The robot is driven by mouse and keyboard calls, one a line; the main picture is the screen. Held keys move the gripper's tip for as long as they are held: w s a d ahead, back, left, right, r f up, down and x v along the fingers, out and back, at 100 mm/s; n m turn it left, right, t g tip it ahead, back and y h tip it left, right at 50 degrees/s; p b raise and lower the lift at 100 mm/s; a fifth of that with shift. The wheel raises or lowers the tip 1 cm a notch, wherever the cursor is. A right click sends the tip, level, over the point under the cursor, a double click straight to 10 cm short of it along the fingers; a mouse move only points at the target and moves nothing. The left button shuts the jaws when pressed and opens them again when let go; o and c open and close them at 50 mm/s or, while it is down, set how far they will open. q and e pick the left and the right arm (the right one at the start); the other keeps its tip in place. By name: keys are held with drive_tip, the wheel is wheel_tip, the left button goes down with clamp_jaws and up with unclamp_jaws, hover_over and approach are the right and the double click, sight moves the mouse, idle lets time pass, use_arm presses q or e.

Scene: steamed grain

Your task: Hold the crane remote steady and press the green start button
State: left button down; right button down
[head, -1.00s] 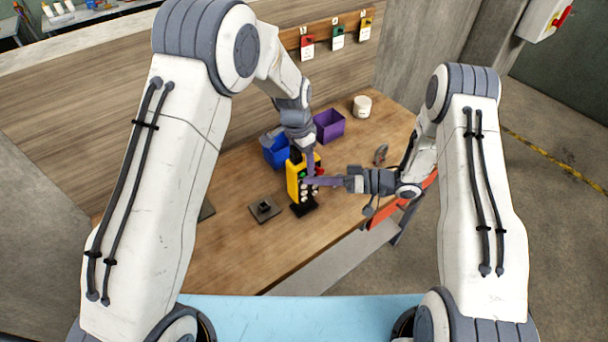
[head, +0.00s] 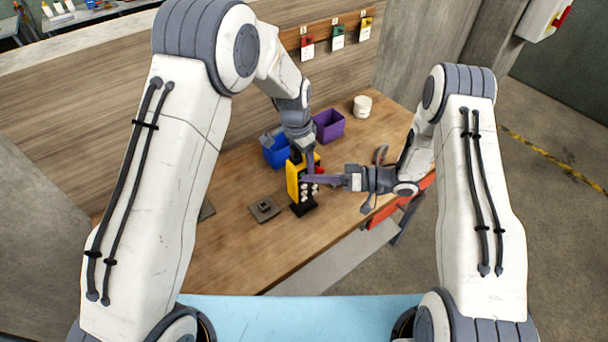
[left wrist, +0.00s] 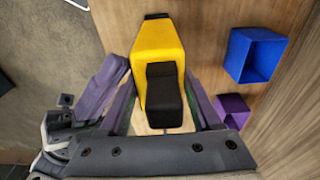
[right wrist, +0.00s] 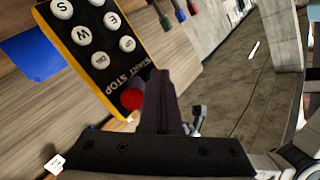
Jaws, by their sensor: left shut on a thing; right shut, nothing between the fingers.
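The yellow crane remote (head: 293,180) stands upright on a dark base on the wooden bench, its black button face toward the right. My left gripper (head: 308,164) is shut around its upper part from above; the left wrist view shows a finger on each side of the yellow remote (left wrist: 158,42). My right gripper (head: 307,180) is shut and empty, its fingertips at the button face. In the right wrist view, the white lettered buttons, the START STOP label and the red button (right wrist: 132,98) show beside the closed fingers (right wrist: 160,82). The green button is hidden; contact cannot be told.
A blue bin (head: 276,152) and a purple bin (head: 329,125) stand behind the remote. A white tub (head: 362,106) is farther back. A dark square plate (head: 264,209) lies left of the remote. The front of the bench is clear.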

drive_tip(key=shift+s, duration=0.1)
drive_tip(key=shift+s+d, duration=0.5)
drive_tip(key=shift+s, duration=0.15)
drive_tip(key=shift+d, duration=0.1)
drive_tip(key=s+d, duration=0.1)
drive_tip(key=s, duration=0.1)
drive_tip(key=s+d, duration=0.1)
drive_tip(key=s, duration=0.1)
drive_tip(key=shift+d, duration=0.4)
use_arm(q)
drive_tip(key=shift+r, duration=0.1)
unclamp_jaws()
idle(0.3)
